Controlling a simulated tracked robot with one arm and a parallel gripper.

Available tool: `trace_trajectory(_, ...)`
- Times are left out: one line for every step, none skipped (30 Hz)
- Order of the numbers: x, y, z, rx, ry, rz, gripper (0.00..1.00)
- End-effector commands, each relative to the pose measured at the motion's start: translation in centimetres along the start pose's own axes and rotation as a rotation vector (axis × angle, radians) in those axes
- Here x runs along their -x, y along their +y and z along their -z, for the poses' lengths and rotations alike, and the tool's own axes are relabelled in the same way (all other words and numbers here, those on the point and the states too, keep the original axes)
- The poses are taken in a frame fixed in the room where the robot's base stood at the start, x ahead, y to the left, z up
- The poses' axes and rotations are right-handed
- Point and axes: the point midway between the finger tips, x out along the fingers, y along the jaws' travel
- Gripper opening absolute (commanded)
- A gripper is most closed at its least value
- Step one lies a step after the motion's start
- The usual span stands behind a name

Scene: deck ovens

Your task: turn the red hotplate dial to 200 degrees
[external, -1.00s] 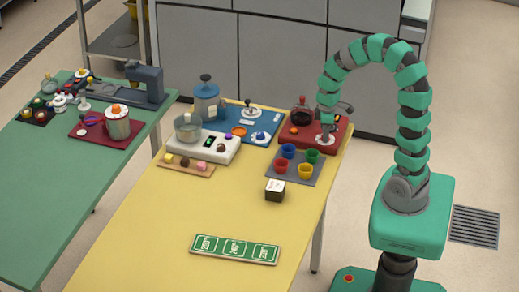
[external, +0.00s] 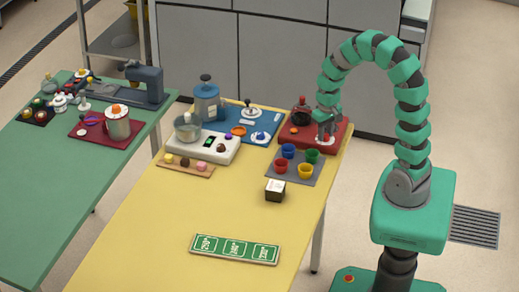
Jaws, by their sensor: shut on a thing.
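The red hotplate (external: 340,131) stands at the far right corner of the yellow table. A dark pot with a red top (external: 302,110) sits on its left part. A pale round dial (external: 325,139) is on its front right part, mostly covered by my gripper. My gripper (external: 325,133) points down at the dial and is shut on it. The dial's markings and pointer are too small and too covered to read.
A grey tray (external: 275,177) with several coloured cups lies just in front of the hotplate. A blue board (external: 268,122) with a dial is to its left. The table's middle is clear.

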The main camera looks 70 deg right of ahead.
Motion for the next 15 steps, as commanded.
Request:
trace_trajectory(-0.03, 0.03, -0.04, -0.021, -0.002, -0.001, 0.08)
trace_trajectory(-0.03, 0.02, -0.05, -0.034, -0.002, -0.001, 0.08)
trace_trajectory(-0.04, 0.02, -0.05, -0.050, -0.002, -0.001, 0.08)
trace_trajectory(-0.05, 0.03, -0.05, -0.060, -0.002, -0.001, 0.08)
trace_trajectory(-0.05, 0.03, -0.06, -0.068, -0.002, -0.001, 0.08)
trace_trajectory(-0.06, 0.03, -0.05, -0.078, -0.002, -0.002, 0.08)
trace_trajectory(-0.07, 0.04, -0.06, -0.085, -0.003, -0.002, 0.08)
trace_trajectory(-0.07, 0.03, -0.07, -0.091, -0.003, -0.002, 0.08)
trace_trajectory(-0.08, 0.03, -0.07, -0.098, -0.003, -0.001, 0.08)
trace_trajectory(-0.08, 0.02, -0.06, -0.102, -0.003, -0.001, 0.08)
trace_trajectory(-0.09, 0.02, -0.07, -0.105, -0.003, -0.001, 0.08)
trace_trajectory(-0.09, 0.01, -0.07, -0.108, -0.003, -0.001, 0.08)
trace_trajectory(-0.10, 0.01, -0.07, -0.109, -0.003, -0.001, 0.08)
trace_trajectory(-0.10, 0.01, -0.07, -0.110, -0.003, 0.000, 0.08)
trace_trajectory(-0.11, 0.01, -0.08, -0.111, -0.003, 0.000, 0.08)
